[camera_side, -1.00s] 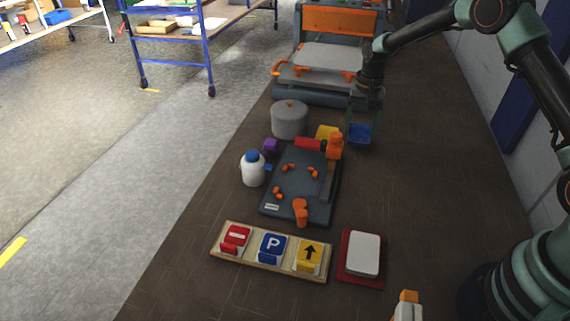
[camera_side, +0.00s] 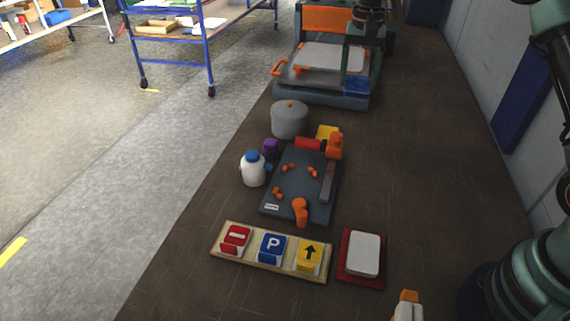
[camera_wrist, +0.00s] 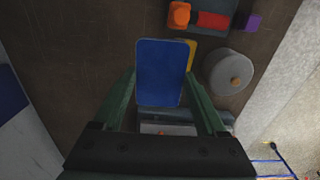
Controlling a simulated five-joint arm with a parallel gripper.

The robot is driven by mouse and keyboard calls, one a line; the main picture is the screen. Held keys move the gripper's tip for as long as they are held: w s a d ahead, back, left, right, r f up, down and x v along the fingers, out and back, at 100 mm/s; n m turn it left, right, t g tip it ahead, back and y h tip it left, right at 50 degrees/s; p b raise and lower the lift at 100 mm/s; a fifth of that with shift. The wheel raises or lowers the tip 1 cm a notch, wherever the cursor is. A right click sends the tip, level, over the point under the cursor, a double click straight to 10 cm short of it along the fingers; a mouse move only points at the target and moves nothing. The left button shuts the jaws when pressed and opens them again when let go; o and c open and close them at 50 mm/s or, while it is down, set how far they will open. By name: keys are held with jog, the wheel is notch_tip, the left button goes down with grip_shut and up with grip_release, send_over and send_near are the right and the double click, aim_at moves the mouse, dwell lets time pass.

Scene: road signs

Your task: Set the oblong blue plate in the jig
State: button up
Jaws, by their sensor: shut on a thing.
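The oblong blue plate (camera_wrist: 160,68) is held between the two green fingers of my gripper (camera_wrist: 161,80). It also shows in the side view (camera_side: 356,86), where my gripper (camera_side: 359,87) is in front of the machine at the back. The plate is in the air, apart from the jig. The jig (camera_side: 283,199) is a dark grey board with small orange locating pegs and orange clamp parts. No plate lies on it. In the wrist view the jig's main face is out of frame.
A grey lidded pot (camera_side: 289,120), a white bottle (camera_side: 252,170), a purple block (camera_side: 270,147) and a yellow block (camera_side: 323,132) stand around the jig. A sign rack (camera_side: 222,252) and a red-based white pad (camera_side: 363,254) lie in front. The bench right of the jig is clear.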

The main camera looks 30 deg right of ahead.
jog(key=s+a+f, duration=0.2)
jog(key=a+f, duration=0.3)
jog(key=a, duration=0.6)
send_near(296, 184)
jog(key=shift+f, duration=2.55)
jog(key=shift+f, duration=0.7)
dwell(0.3)
jog(key=o, duration=1.3)
jog(key=shift+r, duration=0.1)
notch_tip(296, 184, up, 7)
dwell(0.5)
